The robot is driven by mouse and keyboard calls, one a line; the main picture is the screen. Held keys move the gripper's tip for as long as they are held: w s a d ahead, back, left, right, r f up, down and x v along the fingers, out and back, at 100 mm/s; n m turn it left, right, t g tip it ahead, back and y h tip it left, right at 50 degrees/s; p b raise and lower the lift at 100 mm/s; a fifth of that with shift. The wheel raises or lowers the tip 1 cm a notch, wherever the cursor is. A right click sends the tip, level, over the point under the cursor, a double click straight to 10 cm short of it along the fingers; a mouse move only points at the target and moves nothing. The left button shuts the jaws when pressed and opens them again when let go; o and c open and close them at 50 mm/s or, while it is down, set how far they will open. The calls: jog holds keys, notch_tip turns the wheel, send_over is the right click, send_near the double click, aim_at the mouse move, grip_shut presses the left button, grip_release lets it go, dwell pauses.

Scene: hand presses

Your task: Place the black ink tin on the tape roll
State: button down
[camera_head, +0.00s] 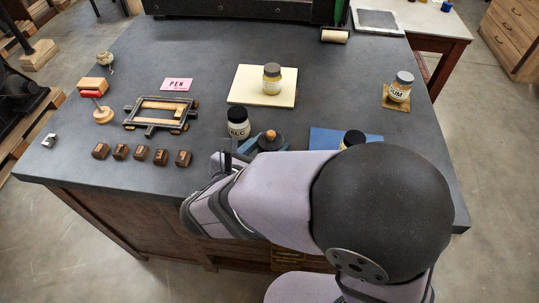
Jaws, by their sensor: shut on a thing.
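My gripper (226,163) is low over the front middle of the bench, in front of the talc jar, and my own arm covers most of it. I cannot make out the black ink tin anywhere in the open. A small beige, roll-like object (105,63) stands at the back left of the bench, well away from my gripper. It may be the tape roll, but it is too small to be sure.
A jar (272,77) stands on cream paper (248,96).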

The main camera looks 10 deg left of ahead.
jog(key=shift+f, duration=1.8)
jog(key=shift+f, duration=0.15)
jog(key=c, duration=1)
grip_release()
